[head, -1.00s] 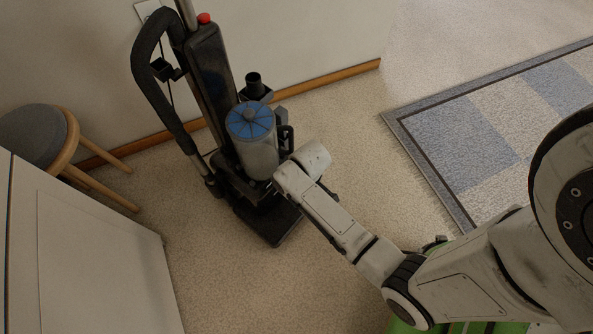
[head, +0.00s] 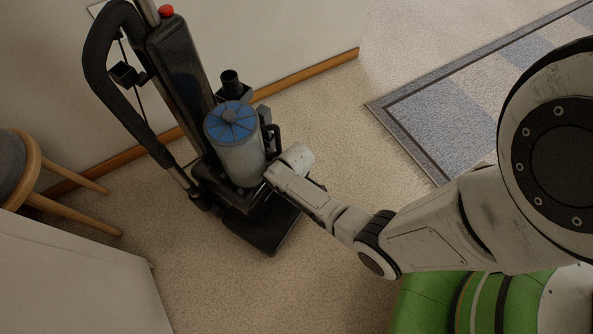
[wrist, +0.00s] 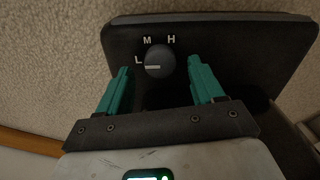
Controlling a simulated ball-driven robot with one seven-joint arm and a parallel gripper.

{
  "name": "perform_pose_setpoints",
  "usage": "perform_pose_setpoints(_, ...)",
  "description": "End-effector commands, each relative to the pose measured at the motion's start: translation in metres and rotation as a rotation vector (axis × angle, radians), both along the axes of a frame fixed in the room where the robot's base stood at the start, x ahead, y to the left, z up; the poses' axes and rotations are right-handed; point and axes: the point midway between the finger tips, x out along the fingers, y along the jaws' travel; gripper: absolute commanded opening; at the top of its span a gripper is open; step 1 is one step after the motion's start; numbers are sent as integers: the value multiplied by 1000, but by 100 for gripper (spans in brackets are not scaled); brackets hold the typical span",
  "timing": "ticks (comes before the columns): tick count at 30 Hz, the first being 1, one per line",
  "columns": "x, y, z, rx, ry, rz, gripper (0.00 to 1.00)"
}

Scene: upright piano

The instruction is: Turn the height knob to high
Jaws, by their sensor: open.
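The height knob (wrist: 159,60) is a round dark dial on the black base (wrist: 235,50) of the upright vacuum cleaner (head: 235,150), with letters L, M and H around it. Its pale pointer mark lies on its left side, toward L. My gripper (wrist: 160,72) has two teal fingers, open, one on each side of the knob in the wrist view. No contact with the knob shows, and I cannot tell how far above it the fingertips are. In the head view the knob and my fingers are hidden behind my wrist, beside the clear canister (head: 238,155).
The vacuum's upright body and curved black hose (head: 108,75) stand against the wall. A wooden stool (head: 75,182) and a white cabinet (head: 75,280) are at left. A blue-grey rug (head: 430,110) lies at right. Speckled carpet (head: 220,290) in front is clear.

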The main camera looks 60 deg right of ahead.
Motion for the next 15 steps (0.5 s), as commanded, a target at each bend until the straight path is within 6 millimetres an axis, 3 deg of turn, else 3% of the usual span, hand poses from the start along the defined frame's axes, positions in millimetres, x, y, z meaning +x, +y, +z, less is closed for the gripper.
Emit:
perform_pose_setpoints(6,0,0,-19,0,0,0,67)
perform_pose_setpoints(15,0,0,-20,0,-1,0,67)
